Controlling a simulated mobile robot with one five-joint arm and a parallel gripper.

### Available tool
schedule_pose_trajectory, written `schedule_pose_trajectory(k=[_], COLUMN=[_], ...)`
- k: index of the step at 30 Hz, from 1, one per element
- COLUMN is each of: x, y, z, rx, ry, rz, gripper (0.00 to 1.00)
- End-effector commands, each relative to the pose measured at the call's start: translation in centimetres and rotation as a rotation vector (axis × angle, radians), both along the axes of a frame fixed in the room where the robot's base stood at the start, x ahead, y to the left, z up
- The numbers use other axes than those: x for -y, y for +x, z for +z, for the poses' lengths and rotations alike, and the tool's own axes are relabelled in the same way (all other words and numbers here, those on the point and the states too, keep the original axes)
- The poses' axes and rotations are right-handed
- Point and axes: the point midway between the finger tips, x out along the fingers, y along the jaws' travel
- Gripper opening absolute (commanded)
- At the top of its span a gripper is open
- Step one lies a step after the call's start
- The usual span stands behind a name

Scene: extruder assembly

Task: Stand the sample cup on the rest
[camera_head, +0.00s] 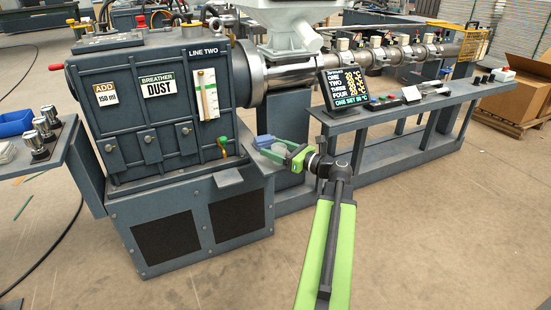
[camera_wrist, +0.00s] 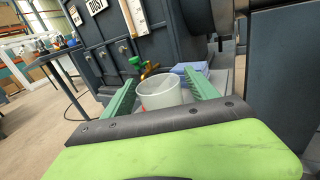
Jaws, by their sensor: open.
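The sample cup (camera_wrist: 160,94) is a whitish, open-topped cup. It stands upright between the two green fingers of my gripper (camera_wrist: 160,88) in the wrist view, with a visible gap on its left side; the lower part is hidden by the gripper body. In the head view my gripper (camera_head: 272,150) is open at the machine's right front corner, and the cup (camera_head: 279,149) shows only as a pale patch between the fingers. A small grey ledge (camera_head: 229,177) juts from the machine front below a green-handled tap (camera_head: 222,146); it may be the rest.
A blue folded item (camera_head: 264,141) lies just beyond the fingers, also seen in the wrist view (camera_wrist: 190,68). The gearbox wall (camera_head: 150,115) rises to the left, and the screen (camera_head: 344,87) with its long bench stands to the right. The floor in front is clear.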

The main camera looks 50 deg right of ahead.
Motion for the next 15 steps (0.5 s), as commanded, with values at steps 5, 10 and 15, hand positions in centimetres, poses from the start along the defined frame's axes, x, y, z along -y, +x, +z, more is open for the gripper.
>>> schedule_pose_trajectory(k=[5, 10, 15], x=[-0.17, -0.17, -0.17], y=[1.61, 1.53, 1.51], z=[0.04, 0.04, 0.04], rx=[0.0, 0.0, 0.0], ry=[0.0, 0.0, 0.0], rz=[-0.001, -0.001, -0.001], gripper=[0.68, 0.63, 0.4])
